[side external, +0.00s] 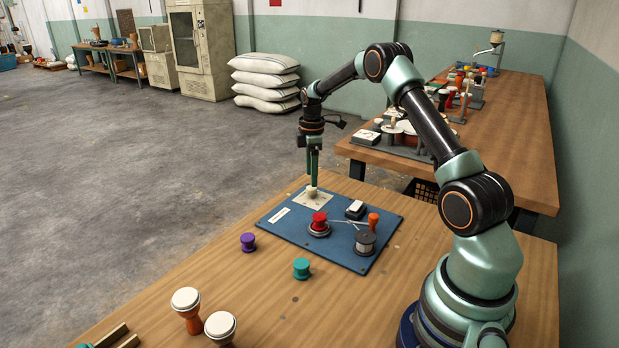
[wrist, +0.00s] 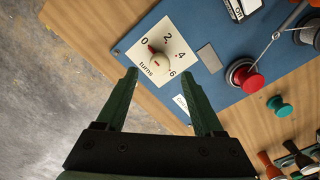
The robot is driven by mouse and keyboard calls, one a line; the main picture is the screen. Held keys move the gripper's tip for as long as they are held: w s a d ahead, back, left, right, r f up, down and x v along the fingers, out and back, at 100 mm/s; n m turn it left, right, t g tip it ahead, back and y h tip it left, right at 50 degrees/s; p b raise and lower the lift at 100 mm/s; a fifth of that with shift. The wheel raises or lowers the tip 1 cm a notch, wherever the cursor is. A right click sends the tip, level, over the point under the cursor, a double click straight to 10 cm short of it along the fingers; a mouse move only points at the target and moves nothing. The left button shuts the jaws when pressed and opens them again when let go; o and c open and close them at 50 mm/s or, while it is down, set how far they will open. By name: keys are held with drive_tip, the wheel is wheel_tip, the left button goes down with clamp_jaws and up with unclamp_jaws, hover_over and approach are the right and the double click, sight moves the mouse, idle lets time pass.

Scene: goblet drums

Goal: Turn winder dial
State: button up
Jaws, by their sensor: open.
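The winder dial is a cream knob (side external: 311,190) on a white square plate (side external: 322,200) at the far left end of the blue board (side external: 285,223). In the wrist view the knob (wrist: 160,62) carries red marks, and its plate reads 0, 2, 4, 6 and "turns". The red mark at the knob's edge lies near the 0. My gripper (side external: 313,172) points down over the knob. In the wrist view its green fingers (wrist: 162,79) are spread and empty, with the knob just beyond the gap between their tips. I cannot tell whether a finger touches it.
Two goblet drums (side external: 187,308) stand at the front left.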

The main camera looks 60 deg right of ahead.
sight(312, 192)
drive_tip(key=shift+f, duration=2)
drive_tip(key=shift+c, duration=0.3)
clamp_jaws()
drive_tip(key=shift+m, duration=0.4)
drive_tip(key=m, duration=1)
drive_tip(key=shift+r+m, duration=0.1)
drive_tip(key=shift+m, duration=0.3)
